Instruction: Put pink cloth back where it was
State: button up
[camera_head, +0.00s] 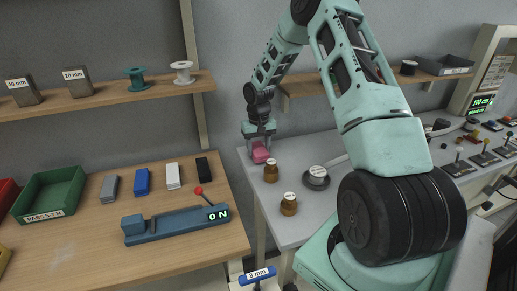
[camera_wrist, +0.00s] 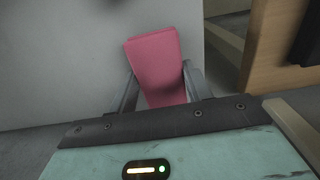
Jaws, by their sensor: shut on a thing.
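The pink cloth (camera_head: 260,155) is a small folded block. In the head view it is at the back left corner of the grey table (camera_head: 325,150), between the fingers of my gripper (camera_head: 260,146). In the wrist view the pink cloth (camera_wrist: 157,62) stands between the two fingers of my gripper (camera_wrist: 163,88), which are shut on it. I cannot tell whether its underside touches the table.
Two brown jars (camera_head: 271,172) (camera_head: 289,204) and a dark round pot (camera_head: 316,178) stand near the gripper. A wooden bench (camera_head: 90,240) is at the left, with a green bin (camera_head: 50,193) and several blocks. A wall shelf (camera_head: 110,97) hangs above it.

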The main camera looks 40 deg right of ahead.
aim_at(259, 148)
jog(key=shift+f, duration=0.6)
jog(key=o, duration=0.9)
notch_tip(259, 148, up, 12)
jog(key=shift+b, duration=0.9)
